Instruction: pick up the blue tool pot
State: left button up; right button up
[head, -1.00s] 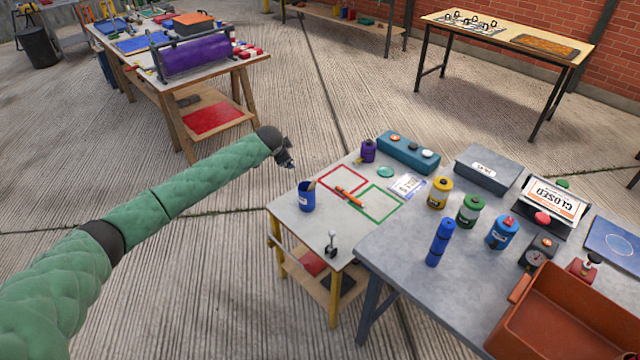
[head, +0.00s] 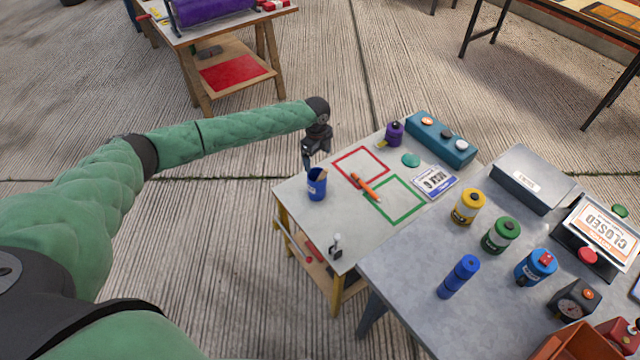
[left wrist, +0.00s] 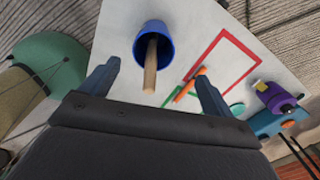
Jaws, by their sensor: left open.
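The blue tool pot (head: 317,186) stands upright near the left edge of the small light table (head: 334,221), with a wooden handle sticking out of it. The left wrist view shows the pot (left wrist: 154,36) from above, beyond and between the finger tips, with the handle pointing toward me. My left gripper (head: 310,163) is open and empty, pointing down just above and behind the pot. In the left wrist view the two fingers (left wrist: 157,80) stand wide apart and do not appear to touch the pot. My right gripper is not in view.
The table carries red (head: 361,152) and green outlined squares, an orange tool (head: 366,186), a purple bottle (head: 394,133) and a small metal-and-black item (head: 336,246). A grey table (head: 420,265) with several canisters adjoins at right.

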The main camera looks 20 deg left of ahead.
aim_at(317, 172)
pick_arm(q)
jog(key=f+m+p, duration=0.1)
jog(key=f+m, duration=0.1)
jog(key=f, duration=0.1)
jog(key=shift+s+p, duration=0.3)
jog(key=shift+p, duration=0.05)
notch_tip(317, 172, down, 4)
jog(key=shift+s+r+p, duration=0.1)
jog(key=shift+r+p, duration=0.15)
jog(key=shift+p, duration=0.9)
jog(key=shift+f, duration=0.6)
jog(key=c, duration=1.6)
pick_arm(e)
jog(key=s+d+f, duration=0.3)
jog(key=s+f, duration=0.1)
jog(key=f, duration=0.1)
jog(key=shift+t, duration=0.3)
